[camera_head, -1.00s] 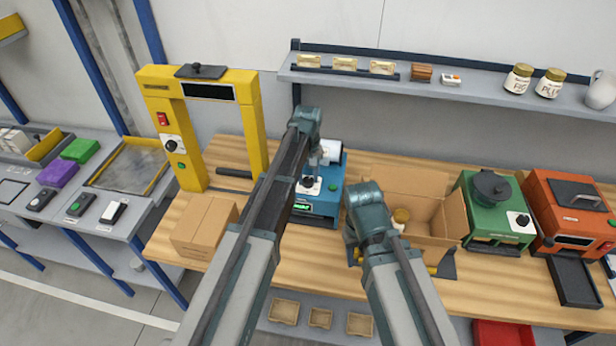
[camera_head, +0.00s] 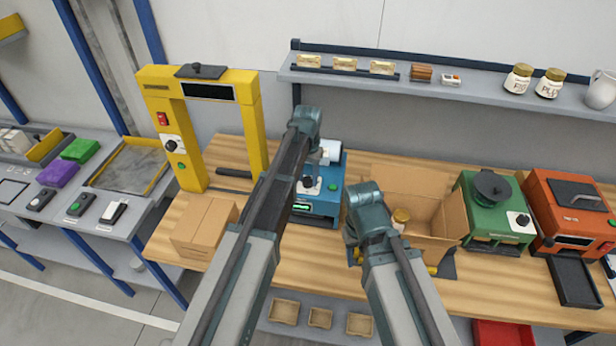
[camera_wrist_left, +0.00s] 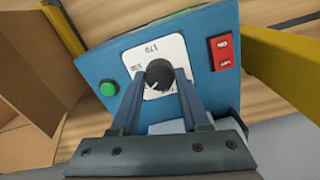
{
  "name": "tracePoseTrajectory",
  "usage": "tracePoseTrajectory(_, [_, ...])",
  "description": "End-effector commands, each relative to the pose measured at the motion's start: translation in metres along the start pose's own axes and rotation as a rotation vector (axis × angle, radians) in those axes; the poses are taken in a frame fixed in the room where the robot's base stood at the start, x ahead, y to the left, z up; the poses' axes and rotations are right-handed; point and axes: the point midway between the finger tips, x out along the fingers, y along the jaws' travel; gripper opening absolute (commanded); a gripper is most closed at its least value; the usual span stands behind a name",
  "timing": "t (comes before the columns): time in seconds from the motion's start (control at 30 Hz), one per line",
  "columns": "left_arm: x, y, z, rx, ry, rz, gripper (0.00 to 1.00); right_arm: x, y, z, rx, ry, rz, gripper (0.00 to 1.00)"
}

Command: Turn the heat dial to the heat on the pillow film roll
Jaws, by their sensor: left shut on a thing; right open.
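The heat dial (camera_wrist_left: 159,74) is a black round knob on a white plate (camera_wrist_left: 136,53) with numbers, one reading 170. It sits on the blue machine (camera_head: 317,203), between a green button (camera_wrist_left: 108,88) and a red switch (camera_wrist_left: 222,52). My left gripper (camera_wrist_left: 160,84) is shut on the dial, one finger on each side. In the head view my left arm partly hides the machine. The white film roll (camera_head: 330,152) is at the back of the blue machine; no heat mark on it is readable. My right gripper (camera_head: 400,262) is open in front of the open carton, its fingers mostly hidden by the arm.
A yellow arch machine (camera_head: 256,125) and a closed carton (camera_head: 203,222) stand to the left. The open carton (camera_head: 455,215) holds a jar. Green (camera_head: 492,210) and orange (camera_head: 565,215) machines stand to the right. A shelf (camera_head: 430,85) runs behind.

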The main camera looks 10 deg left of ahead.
Motion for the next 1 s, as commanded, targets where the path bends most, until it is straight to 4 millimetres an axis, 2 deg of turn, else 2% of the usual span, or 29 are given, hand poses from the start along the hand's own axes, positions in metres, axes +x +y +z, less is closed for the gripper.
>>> tracePoseTrajectory(0.53, [0.0001,0.0001,0.0003,0.021,-0.001,0.0,0.0,0.0001,0.0,0.0,0.0,0.0,0.0,0.5])
tracePoseTrajectory(0.57, [0.0001,0.0001,0.0003,0.021,-0.001,0.0,0.49,0.0001,0.0,0.0,0.0,0.0,0.0,0.5])
tracePoseTrajectory(0.7, [0.0001,0.0,0.0003,0.021,-0.001,0.0,0.74,0.0001,0.0,0.0,0.0,0.0,0.0,0.5])
tracePoseTrajectory(1.0, [-0.0003,0.0,0.0001,0.021,0.0,0.0,0.76,-0.0003,0.0,0.0,0.0,0.0,0.0,0.5])
